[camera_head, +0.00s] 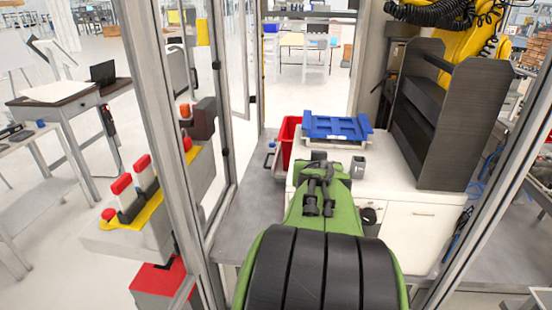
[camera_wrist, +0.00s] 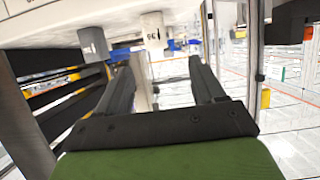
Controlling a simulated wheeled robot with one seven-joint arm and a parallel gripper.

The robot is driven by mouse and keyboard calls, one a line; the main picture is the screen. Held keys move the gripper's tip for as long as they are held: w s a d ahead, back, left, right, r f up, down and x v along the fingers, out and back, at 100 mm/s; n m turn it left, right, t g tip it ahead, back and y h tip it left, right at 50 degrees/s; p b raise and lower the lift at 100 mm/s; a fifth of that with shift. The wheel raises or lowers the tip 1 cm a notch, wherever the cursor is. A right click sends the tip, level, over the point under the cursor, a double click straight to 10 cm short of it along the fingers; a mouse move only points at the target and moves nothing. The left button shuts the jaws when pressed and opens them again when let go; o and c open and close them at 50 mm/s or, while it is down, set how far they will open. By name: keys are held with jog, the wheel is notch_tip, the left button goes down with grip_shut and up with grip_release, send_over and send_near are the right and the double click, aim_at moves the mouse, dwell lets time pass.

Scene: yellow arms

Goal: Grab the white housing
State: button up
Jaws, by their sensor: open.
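A white cylindrical housing (camera_wrist: 153,32) with dark lettering shows at the top of the wrist view, attached to or resting on a pale surface. It lies ahead of my gripper (camera_wrist: 165,60), roughly between the lines of the two fingers. The fingers are apart with nothing held. A grey cylindrical part (camera_wrist: 93,42) is beside it, to the left. In the head view a grey part (camera_head: 358,167) stands on the white cabinet top, right of my gripper (camera_head: 330,172). I cannot make out the white housing there; my arm likely covers it.
A blue fixture (camera_head: 337,127) and a red bin (camera_head: 288,140) are at the back of the white cabinet (camera_head: 407,180). A tall dark rack (camera_head: 450,120) stands at the right. Metal frame posts (camera_head: 168,130) flank my arm. The cabinet top before the rack is clear.

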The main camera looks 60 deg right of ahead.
jog(key=x, duration=0.8)
jog(key=shift+s+d+f+p, duration=0.1)
jog(key=shift+p, duration=0.25)
jog(key=x, duration=0.2)
jog(key=p+x, duration=0.1)
jog(key=x, duration=0.2)
jog(key=shift+s+d+f, duration=0.1)
jog(key=shift+d+f, duration=0.15)
jog(key=shift+a, duration=0.15)
jog(key=shift+s+a+r, duration=0.1)
jog(key=shift+c, duration=1.3)
jog(key=c, duration=0.8)
